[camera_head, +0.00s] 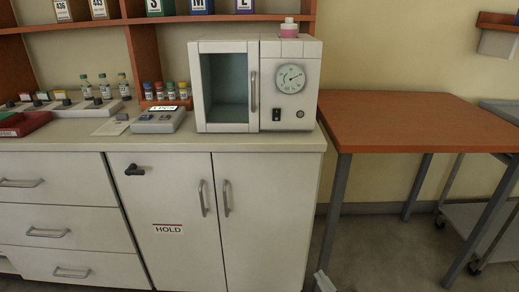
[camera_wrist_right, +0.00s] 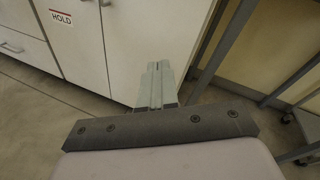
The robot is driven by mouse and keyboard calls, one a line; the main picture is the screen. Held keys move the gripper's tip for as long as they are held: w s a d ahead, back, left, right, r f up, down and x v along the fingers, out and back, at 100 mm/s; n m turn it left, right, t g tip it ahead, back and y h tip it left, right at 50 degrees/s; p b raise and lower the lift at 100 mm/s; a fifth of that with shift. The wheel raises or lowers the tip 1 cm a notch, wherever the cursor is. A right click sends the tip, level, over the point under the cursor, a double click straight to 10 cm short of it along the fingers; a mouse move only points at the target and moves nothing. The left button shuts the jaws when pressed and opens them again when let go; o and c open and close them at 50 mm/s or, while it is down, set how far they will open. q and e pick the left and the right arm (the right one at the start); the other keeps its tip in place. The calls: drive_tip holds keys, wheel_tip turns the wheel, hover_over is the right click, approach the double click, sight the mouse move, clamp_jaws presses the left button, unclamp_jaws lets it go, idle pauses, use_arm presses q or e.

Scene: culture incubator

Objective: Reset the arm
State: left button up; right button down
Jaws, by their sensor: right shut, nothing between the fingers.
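My right gripper (camera_wrist_right: 157,68) shows in the right wrist view, its two pale fingers together with nothing between them. It points toward the floor and the lower front of the white cabinet (camera_wrist_right: 126,38). In the head view only a small tip of the right gripper (camera_head: 323,281) shows at the bottom edge, in front of the cabinet's right end. It appears apart from the cabinet and the table. My left gripper is not in view.
The white incubator (camera_head: 226,128) stands on the counter with its door shut and a pink-and-white container (camera_head: 289,29) on top. Left of it are a small device (camera_head: 158,122) and several vials. An orange-topped table (camera_head: 415,120) stands at right, with a grey cart (camera_head: 485,222) beyond.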

drive_tip(key=d+f+n+h, duration=0.1)
drive_tip(key=d, duration=0.7)
drive_tip(key=s+d+f+n+g+h, duration=0.1)
drive_tip(key=s+d+f+n+g, duration=0.15)
drive_tip(key=s+n, duration=1.1)
drive_tip(key=s+d+f+n+g+h, duration=0.15)
drive_tip(key=s+n+g, duration=0.4)
drive_tip(key=n, duration=1.55)
drive_tip(key=a+m+t+y, duration=0.1)
drive_tip(key=a+m+t, duration=0.3)
drive_tip(key=a, duration=0.5)
wheel_tip(320, 180, up, 12)
drive_tip(key=s+d+g+p, duration=0.1)
drive_tip(key=d+p, duration=0.1)
drive_tip(key=p, duration=1.2)
drive_tip(key=shift+s+r+m, duration=0.15)
drive_tip(key=shift+r+m, duration=0.05)
drive_tip(key=shift+m, duration=0.15)
